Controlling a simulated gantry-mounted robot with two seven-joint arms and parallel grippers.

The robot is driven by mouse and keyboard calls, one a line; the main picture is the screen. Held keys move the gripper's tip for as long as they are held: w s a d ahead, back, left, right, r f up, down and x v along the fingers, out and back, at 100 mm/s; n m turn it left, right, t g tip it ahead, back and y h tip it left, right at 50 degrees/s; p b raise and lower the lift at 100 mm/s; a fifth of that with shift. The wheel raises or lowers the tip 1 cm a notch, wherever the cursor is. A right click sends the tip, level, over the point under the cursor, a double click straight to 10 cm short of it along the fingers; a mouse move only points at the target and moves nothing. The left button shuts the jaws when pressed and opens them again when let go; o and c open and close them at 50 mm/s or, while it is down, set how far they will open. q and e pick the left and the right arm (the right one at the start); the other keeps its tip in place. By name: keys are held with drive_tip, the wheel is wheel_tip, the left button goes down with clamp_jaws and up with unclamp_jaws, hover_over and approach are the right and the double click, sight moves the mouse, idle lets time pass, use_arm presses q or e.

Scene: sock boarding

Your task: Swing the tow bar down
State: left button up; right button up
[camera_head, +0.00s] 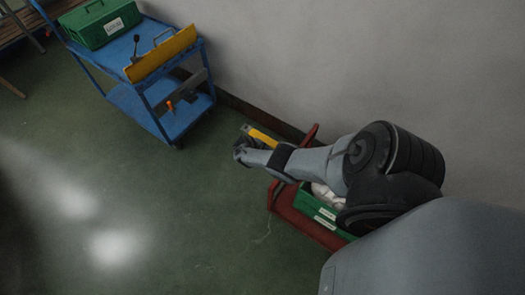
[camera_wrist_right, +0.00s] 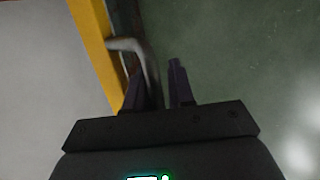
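A yellow bar (camera_head: 263,137), which appears to be the tow bar, stands at the red cart in the head view, partly hidden by my right arm. In the right wrist view the yellow bar (camera_wrist_right: 94,40) runs down the left side, with a bent grey metal handle (camera_wrist_right: 128,44) beside it. My right gripper (camera_head: 239,151) is at the left end of the bar. In the wrist view its two dark fingers (camera_wrist_right: 159,80) are apart, and the handle passes down between them. A gap shows by the right finger, so the fingers look open around the handle. My left gripper is not in view.
The red cart (camera_head: 282,203) holds a green crate (camera_head: 311,206) with pale contents, partly under my right arm. A blue trolley (camera_head: 123,97) with a green box (camera_head: 100,22) and a yellow panel (camera_head: 162,53) stands upper left. A grey wall (camera_head: 330,60) is behind. The green floor (camera_head: 150,220) is clear.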

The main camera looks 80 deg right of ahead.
drive_tip(key=p+v, duration=0.7)
drive_tip(key=v, duration=0.3)
drive_tip(key=shift+a+r+p, duration=0.15)
drive_tip(key=shift+r+p, duration=0.25)
drive_tip(key=shift+w+a, duration=0.1)
drive_tip(key=shift+w, duration=0.05)
